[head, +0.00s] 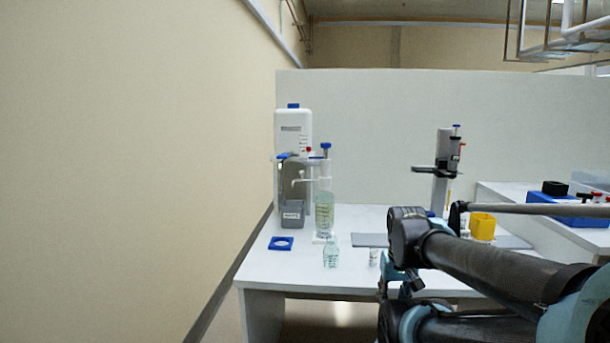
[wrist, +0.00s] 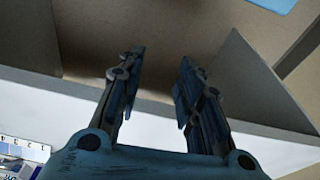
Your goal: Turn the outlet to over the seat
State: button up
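A bottle-top dispenser with a blue knob (head: 326,147) sits on a clear bottle of pale green liquid (head: 325,212) on the left of the bench. Its thin outlet (head: 301,181) points left, above or near a grey labelled bin (head: 292,214); depth makes the exact overlap hard to judge. A blue square seat with a pale round centre (head: 282,243) lies on the bench in front of the bin, with nothing on it. My gripper (wrist: 158,65) is open and empty in the wrist view. In the head view my arm is at the right, well apart from the dispenser.
A small glass bottle (head: 331,252) and a small vial (head: 373,257) stand near the front edge. A white jug (head: 294,125) stands behind the bin. A grey stand (head: 441,172) and yellow box (head: 482,226) are to the right. A wall closes the left side.

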jog(key=shift+o, duration=0.4)
jog(key=w+a+r+n+t+y, duration=0.3)
jog(key=w+a+r, duration=0.2)
jog(key=w+r, duration=0.65)
jog(key=w+a+r+n+t+y, duration=0.25)
jog(key=w+a+r, duration=0.45)
jog(key=w, duration=0.8)
jog(key=w+a+r+n+t+y, duration=0.2)
jog(key=w+a+r+n+y, duration=0.15)
jog(key=w+r, duration=0.9)
jog(key=x, duration=1.8)
jog(key=shift+w+f+m, duration=0.2)
jog(key=shift+f+m, duration=0.1)
jog(key=shift+f, duration=0.05)
jog(key=shift+c, duration=0.2)
grip_shut()
